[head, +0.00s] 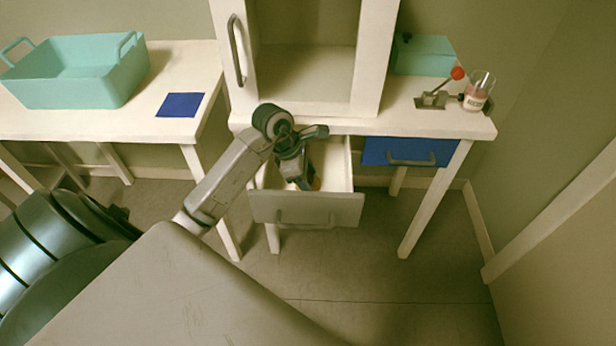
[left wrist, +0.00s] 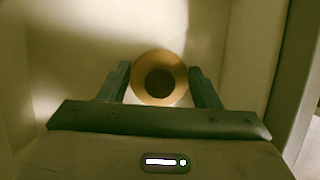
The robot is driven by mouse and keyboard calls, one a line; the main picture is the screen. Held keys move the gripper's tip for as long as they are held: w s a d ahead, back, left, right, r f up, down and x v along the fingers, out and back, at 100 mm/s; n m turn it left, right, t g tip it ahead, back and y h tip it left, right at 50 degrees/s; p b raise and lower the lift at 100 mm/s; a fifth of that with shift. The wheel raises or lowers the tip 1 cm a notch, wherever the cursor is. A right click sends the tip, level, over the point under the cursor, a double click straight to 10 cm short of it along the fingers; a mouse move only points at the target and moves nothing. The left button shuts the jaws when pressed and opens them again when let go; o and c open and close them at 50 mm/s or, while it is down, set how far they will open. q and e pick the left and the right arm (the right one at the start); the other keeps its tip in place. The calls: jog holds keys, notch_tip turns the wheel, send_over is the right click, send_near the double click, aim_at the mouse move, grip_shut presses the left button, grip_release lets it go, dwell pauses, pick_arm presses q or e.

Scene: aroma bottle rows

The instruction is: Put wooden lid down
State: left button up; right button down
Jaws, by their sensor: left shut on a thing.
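The wooden lid (left wrist: 160,77) shows in the left wrist view as a round, golden-brown ring with a dark centre. It sits between the two fingers of my left gripper (left wrist: 160,88), which is shut on it. In the head view my left gripper (head: 304,183) points down inside the open drawer (head: 305,209), and only a small orange-tan bit of the lid (head: 317,184) shows beside the fingers. Pale drawer surfaces surround the lid in the wrist view. I cannot tell whether the lid touches the drawer floor. My right gripper is not in view.
A white cabinet (head: 368,60) stands on the desk behind the drawer. A glass jar (head: 476,96), a red-knobbed lever (head: 457,73) and a teal box (head: 424,57) are at right. A closed blue drawer (head: 380,151) is beside the open one. A teal basket (head: 75,93) and blue mat (head: 180,105) are left.

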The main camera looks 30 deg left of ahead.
pick_arm(q)
jog(key=o, duration=1)
jog(key=shift+c, duration=0.2)
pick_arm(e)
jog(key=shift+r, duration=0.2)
pick_arm(q)
jog(key=shift+r, duration=0.1)
jog(key=shift+v, duration=0.95)
jog(key=v, duration=1)
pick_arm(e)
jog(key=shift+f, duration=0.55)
pick_arm(q)
jog(key=shift+a, duration=0.1)
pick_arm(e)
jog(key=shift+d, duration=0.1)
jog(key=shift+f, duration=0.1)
